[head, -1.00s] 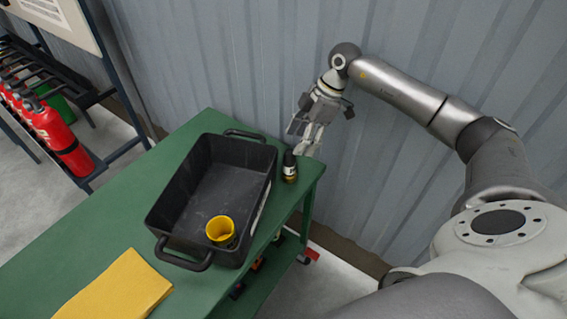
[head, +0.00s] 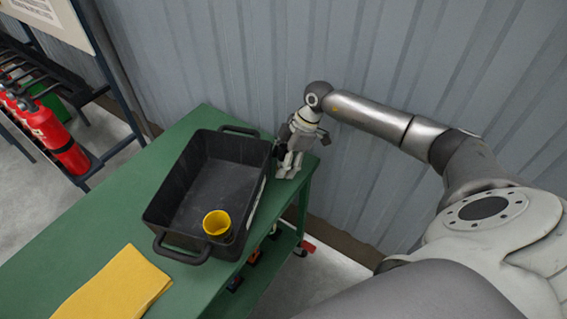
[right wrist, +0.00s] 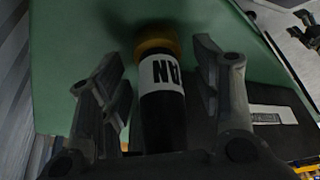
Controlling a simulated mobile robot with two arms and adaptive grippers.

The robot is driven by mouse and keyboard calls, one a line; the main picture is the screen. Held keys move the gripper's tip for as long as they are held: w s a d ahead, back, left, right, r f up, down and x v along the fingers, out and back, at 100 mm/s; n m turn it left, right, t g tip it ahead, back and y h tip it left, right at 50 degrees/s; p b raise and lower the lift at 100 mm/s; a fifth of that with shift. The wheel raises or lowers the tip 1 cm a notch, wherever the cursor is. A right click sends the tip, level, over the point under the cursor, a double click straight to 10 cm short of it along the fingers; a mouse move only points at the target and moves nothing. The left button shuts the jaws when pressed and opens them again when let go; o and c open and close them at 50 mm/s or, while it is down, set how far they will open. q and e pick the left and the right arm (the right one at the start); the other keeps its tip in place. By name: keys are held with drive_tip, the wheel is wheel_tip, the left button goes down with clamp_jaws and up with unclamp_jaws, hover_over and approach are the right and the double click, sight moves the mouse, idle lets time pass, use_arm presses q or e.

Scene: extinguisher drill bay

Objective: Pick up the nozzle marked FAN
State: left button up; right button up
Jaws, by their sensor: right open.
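The nozzle (right wrist: 162,105) is a black cylinder with a brass-coloured end and a white band. The letters "AN" show on the band; any other letter is out of sight. In the right wrist view it lies between the two spread fingers of my right gripper (right wrist: 160,75), with a gap at its upper part on both sides. In the head view my right gripper (head: 288,168) is at the table's right end beside the black tray, and it hides the nozzle there. My left gripper is not in view.
A yellow cloth (head: 115,285) lies at the front. The corrugated wall (head: 400,60) is just behind. Red extinguishers (head: 55,140) stand at the left.

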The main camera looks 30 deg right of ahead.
drive_tip(key=c, duration=1.2)
drive_tip(key=shift+o, duration=0.2)
drive_tip(key=shift+d+r, duration=0.1)
drive_tip(key=shift+r, duration=0.1)
